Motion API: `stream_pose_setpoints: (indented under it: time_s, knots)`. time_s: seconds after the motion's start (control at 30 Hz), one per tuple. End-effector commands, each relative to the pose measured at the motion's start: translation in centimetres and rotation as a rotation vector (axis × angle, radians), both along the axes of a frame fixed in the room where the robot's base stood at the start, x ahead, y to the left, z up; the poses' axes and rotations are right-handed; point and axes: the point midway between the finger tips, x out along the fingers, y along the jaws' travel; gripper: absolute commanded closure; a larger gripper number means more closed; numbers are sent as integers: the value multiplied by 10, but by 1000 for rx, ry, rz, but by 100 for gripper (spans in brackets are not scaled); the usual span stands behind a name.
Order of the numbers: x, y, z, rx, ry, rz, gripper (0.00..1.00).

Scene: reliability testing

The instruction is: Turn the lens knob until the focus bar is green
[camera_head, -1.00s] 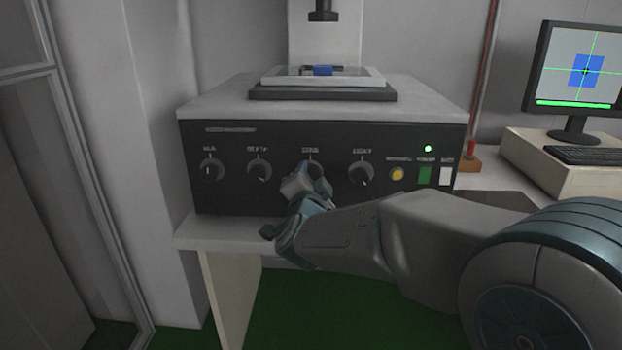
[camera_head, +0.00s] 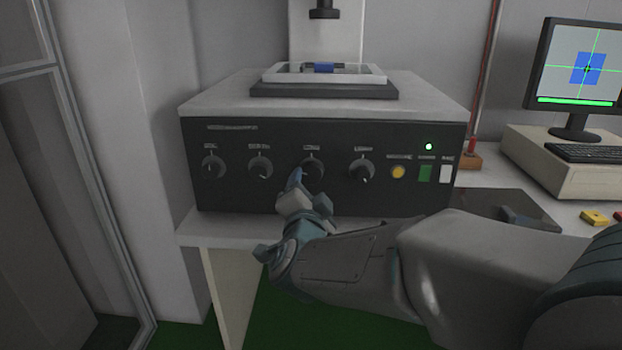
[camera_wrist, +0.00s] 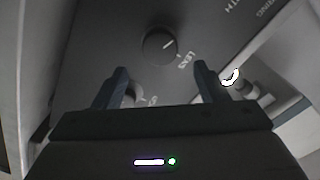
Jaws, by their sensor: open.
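The lens knob (camera_head: 312,169) is a dark round knob with a light pointer mark, third from the left on the black front panel. In the wrist view the lens knob (camera_wrist: 159,46) shows whole, with its label beside it. My gripper (camera_head: 300,185) is in front of and just below the knob. In the wrist view my gripper (camera_wrist: 163,80) has its two fingers wide apart and nothing between them; the knob is beyond the fingertips. The focus bar (camera_head: 577,101) on the monitor (camera_head: 586,66) is green and long, under a blue square with green crosshairs.
Other knobs (camera_head: 213,167) (camera_head: 260,167) (camera_head: 361,169) flank the lens knob. A keyboard (camera_head: 585,152) and a dark pad (camera_head: 500,206) are on the right.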

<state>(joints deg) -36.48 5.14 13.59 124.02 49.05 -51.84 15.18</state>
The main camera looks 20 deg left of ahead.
Motion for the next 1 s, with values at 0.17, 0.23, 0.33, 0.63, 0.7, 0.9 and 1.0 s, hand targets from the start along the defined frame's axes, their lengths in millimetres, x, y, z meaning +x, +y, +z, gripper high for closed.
stream_pose_setpoints:
  time_s: [0.17, 0.23, 0.33, 0.63, 0.7, 0.9, 1.0]
  knots:
    - [-40, -9, 2, 0, -1, 2, 34]
    - [-51, -12, 1, 0, 0, 2, 34]
    - [-64, -14, 1, 0, -1, 2, 34]
    - [-73, -17, -1, 0, 1, 1, 34]
    - [-73, -17, -1, 0, 1, 1, 34]
    - [-73, -17, 0, 0, 1, 1, 34]
    - [-73, -17, 0, 0, 1, 1, 34]
